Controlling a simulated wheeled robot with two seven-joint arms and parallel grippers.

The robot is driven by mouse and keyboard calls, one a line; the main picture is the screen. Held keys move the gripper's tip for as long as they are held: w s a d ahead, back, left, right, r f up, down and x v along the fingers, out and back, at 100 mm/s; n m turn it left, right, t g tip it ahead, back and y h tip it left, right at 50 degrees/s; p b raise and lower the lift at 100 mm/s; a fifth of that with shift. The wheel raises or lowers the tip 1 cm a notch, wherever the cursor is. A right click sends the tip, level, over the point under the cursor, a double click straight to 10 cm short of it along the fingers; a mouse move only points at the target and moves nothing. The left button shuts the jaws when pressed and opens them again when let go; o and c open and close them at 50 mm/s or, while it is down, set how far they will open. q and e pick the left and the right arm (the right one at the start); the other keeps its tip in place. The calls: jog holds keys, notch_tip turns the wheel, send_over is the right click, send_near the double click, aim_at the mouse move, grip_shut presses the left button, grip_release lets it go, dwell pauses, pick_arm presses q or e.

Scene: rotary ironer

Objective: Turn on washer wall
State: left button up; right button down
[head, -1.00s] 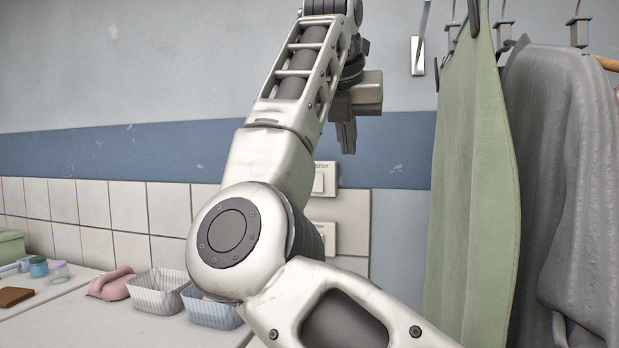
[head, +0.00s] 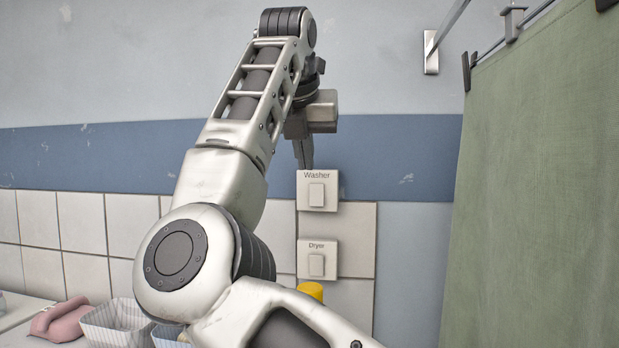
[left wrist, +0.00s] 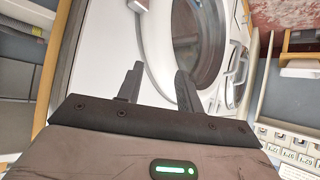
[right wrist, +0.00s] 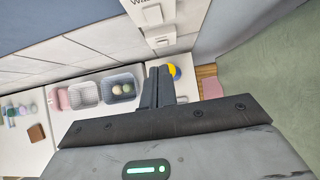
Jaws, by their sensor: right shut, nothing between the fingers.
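The washer wall switch (head: 317,190), a white plate labelled "Washer" with a raised rocker, is on the wall in the head view. Part of it shows at the top of the right wrist view (right wrist: 146,14). My right gripper (head: 305,166) points down with shut, empty fingers beside the plate's upper left corner; I cannot tell whether it touches. Its shut fingers also show in the right wrist view (right wrist: 158,72). My left gripper (left wrist: 157,72) is open and empty, in front of a white front-loading machine (left wrist: 150,85) with a round door.
A similar switch labelled "Dryer" (head: 317,261) sits directly below. A green cloth (head: 550,190) hangs at the right. Wire baskets (right wrist: 120,87), a yellow-topped item (right wrist: 173,71) and a pink item (head: 60,320) are below. The wall right of the switches is clear.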

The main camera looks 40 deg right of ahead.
aim_at(316, 198)
jog(key=p+x, duration=0.1)
jog(key=x, duration=0.2)
jog(key=d+r+x, duration=0.1)
jog(key=x, duration=0.3)
jog(key=w+p+x, duration=0.1)
jog(key=x, duration=0.3)
jog(key=shift+d+r+p, duration=0.1)
jog(key=shift+d+p, duration=0.15)
jog(key=shift+p, duration=0.1)
jog(key=shift+w+d, duration=0.2)
jog(key=shift+d, duration=0.1)
pick_arm(q)
jog(key=shift+s+a+r, duration=0.1)
jog(key=shift+a+r, duration=0.25)
jog(key=shift+r, duration=0.25)
pick_arm(e)
jog(key=shift+w+d+f, duration=0.1)
jog(key=shift+w+f, duration=0.1)
jog(key=shift+f, duration=0.05)
jog(key=shift+d+f+b, duration=0.2)
jog(key=shift+f+b, duration=0.15)
jog(key=shift+b, duration=0.4)
jog(key=shift+w+a+r+h, duration=0.15)
jog(key=shift+r+h, duration=0.15)
pick_arm(q)
jog(key=shift+f, duration=0.1)
pick_arm(e)
jog(key=shift+r, duration=0.1)
